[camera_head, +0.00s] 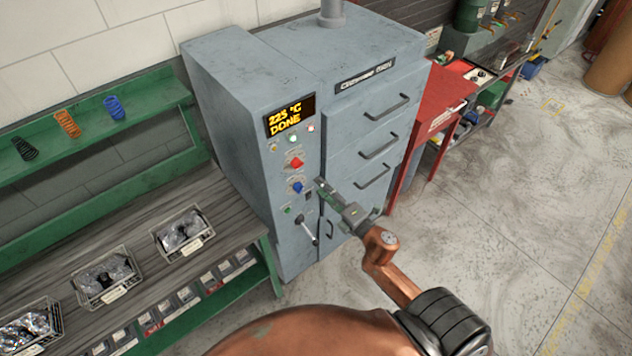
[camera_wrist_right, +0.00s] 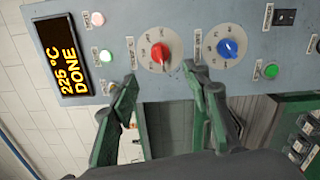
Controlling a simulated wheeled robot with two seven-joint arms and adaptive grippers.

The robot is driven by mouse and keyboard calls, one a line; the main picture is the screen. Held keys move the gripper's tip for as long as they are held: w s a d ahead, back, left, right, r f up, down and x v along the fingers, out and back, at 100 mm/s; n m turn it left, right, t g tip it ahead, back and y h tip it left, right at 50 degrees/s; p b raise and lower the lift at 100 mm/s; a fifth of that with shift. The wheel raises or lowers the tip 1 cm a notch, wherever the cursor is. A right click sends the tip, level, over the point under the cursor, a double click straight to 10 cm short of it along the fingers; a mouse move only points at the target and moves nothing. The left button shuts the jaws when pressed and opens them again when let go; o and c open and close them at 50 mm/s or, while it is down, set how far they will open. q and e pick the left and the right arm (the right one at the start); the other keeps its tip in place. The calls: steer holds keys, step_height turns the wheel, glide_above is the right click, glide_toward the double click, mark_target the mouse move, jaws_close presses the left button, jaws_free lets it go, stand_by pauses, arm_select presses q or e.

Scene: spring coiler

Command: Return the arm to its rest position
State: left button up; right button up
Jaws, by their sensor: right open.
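My right arm (camera_head: 395,277) reaches from the bottom right toward the front of the grey oven cabinet (camera_head: 235,75). My right gripper (camera_head: 322,187) is in front of the control panel, near the blue knob (camera_head: 297,187). In the right wrist view the green fingers of the gripper (camera_wrist_right: 160,82) are apart with nothing between them. The red knob (camera_wrist_right: 158,52) and the blue knob (camera_wrist_right: 232,47) show beyond the fingertips. The display (camera_head: 289,115) reads 225 °C DONE. My left gripper is not in view.
A wooden bench (camera_head: 135,230) with wire baskets of parts stands left of the oven. A green shelf (camera_head: 160,93) above it holds coloured springs. The floor (camera_head: 530,190) at the right is clear.

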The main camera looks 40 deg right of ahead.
steer(key=shift+s, duration=0.2)
stand_by(0.4)
steer(key=s+d+f+m+g+h+b, duration=0.1)
steer(key=s+d+f+m+g, duration=0.15)
steer(key=f, duration=0.95)
steer(key=s+d+f+m+g+h+b, duration=0.1)
steer(key=d+f+m+g+b, duration=0.15)
steer(key=f, duration=0.95)
steer(key=s+d+f+m+g+h+b, duration=0.15)
steer(key=f+m, duration=0.25)
steer(key=f, duration=0.9)
steer(key=s+a+f+m+g+b, duration=0.1)
steer(key=s+f+m+g, duration=0.1)
steer(key=s+f, duration=0.65)
steer(key=s+a+f+m+g+b, duration=0.15)
steer(key=s+f, duration=0.35)
steer(key=f, duration=0.7)
steer(key=s+a+f+m+g, duration=0.2)
steer(key=s+f, duration=0.4)
steer(key=s, duration=0.3)
steer(key=s+a+f+m+g+y+b, duration=0.1)
steer(key=s+a+f+m+g, duration=0.1)
steer(key=s+a+f, duration=0.2)
steer(key=s+a+f+m+g+b, duration=0.1)
steer(key=s+a+f+m+g, duration=0.2)
steer(key=s+f, duration=0.6)
steer(key=s, duration=0.6)
steer(key=shift+f+y, duration=0.15)
steer(key=shift+y, duration=0.2)
